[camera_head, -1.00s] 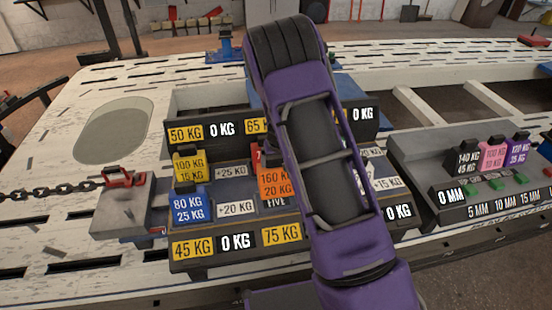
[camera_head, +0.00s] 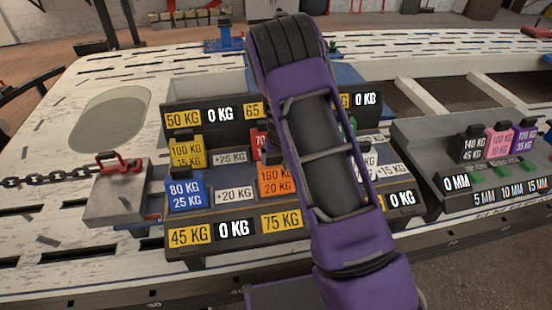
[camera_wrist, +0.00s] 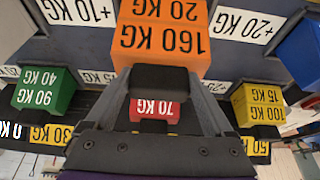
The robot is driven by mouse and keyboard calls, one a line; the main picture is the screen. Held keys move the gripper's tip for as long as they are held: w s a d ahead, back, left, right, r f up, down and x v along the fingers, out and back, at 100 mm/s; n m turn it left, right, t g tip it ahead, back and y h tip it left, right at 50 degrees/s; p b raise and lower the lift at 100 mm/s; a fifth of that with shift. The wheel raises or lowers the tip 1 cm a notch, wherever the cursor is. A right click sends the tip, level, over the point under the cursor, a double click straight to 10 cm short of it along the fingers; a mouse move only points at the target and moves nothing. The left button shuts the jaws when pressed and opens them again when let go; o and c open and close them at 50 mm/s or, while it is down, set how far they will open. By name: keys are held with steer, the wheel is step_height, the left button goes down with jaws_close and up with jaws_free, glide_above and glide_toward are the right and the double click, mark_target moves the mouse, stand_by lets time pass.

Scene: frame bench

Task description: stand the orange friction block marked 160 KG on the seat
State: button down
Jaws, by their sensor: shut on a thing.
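The orange friction block (camera_head: 274,180) reads 160 KG and 20 KG and is upright over the middle of the dark rack (camera_head: 330,220), among the other blocks. In the wrist view the orange block (camera_wrist: 160,38) appears upside down, close in front of my gripper (camera_wrist: 160,95). My gripper is shut on the block's dark top knob. My purple arm hides its right side and part of the rack in the head view. The seat under the block is hidden, and I cannot tell whether the block's base touches it.
Blue (camera_head: 185,191), yellow (camera_head: 186,151) and red (camera_wrist: 154,107) blocks stand nearby; a green block (camera_wrist: 45,90) shows in the wrist view. A smaller rack (camera_head: 445,160) with black, pink and purple blocks stands right. A chained clamp block (camera_head: 117,195) lies left.

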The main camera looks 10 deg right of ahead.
jaws_free()
steer(key=shift+r, duration=0.1)
steer(key=p+v, duration=0.3)
steer(key=v, duration=1.4)
steer(key=shift+r, duration=0.15)
steer(key=shift+s, duration=0.1)
